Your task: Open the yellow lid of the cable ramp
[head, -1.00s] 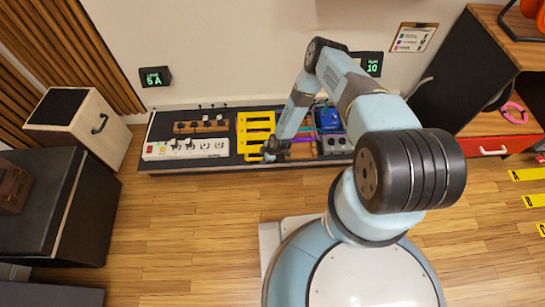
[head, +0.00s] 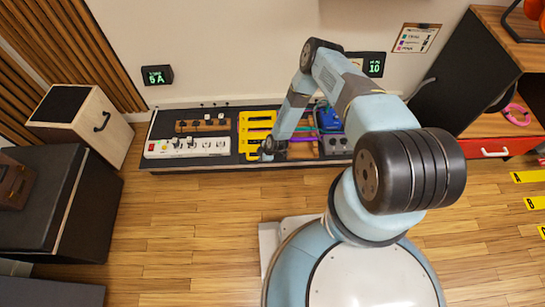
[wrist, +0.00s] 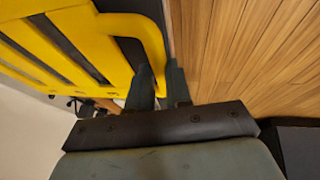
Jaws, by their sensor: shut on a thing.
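The yellow slotted lid (head: 243,128) of the cable ramp is on the low dark platform by the wall, left of my forearm. Coloured cables show at its slots and to its right. In the wrist view the lid (wrist: 97,38) fills the upper left, with its looped handle (wrist: 150,32) running down to my fingers. My gripper (head: 267,152) is at the lid's front edge and is shut on the handle; the fingers (wrist: 162,88) hide the gripped part. The lid looks tilted in the wrist view, but its exact angle is hard to tell.
A white power strip (head: 187,148) and a wooden block (head: 201,125) stand left of the lid. A blue box (head: 329,119) is on the right, partly behind my arm. The dark platform (head: 205,165) ends at open wooden floor (head: 185,215).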

